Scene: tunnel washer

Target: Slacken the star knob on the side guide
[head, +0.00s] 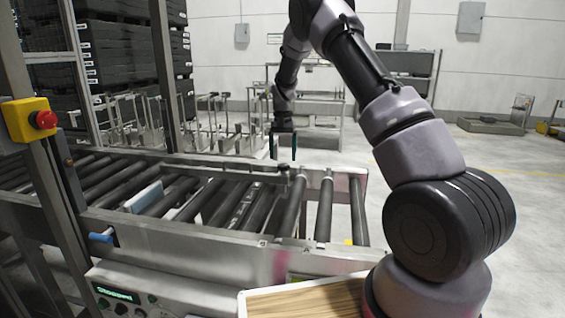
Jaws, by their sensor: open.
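My gripper (283,148) points down over the far side of the roller conveyor (190,240). Its two dark fingers are apart, with nothing seen between them. A side guide rail (215,166) runs along the conveyor's far edge. A small dark part (284,171) sits at the right end of this rail, just below my fingertips in the picture. It may be the star knob, but it is too small to make out its shape. I cannot tell how far the fingers are from it.
A yellow box with a red emergency button (43,119) is on the left post. A blue handle (101,238) sticks out from the near conveyor side. A pale blue piece (143,197) lies on the rollers. A wood-topped surface (308,302) is at the front. Floor at right is open.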

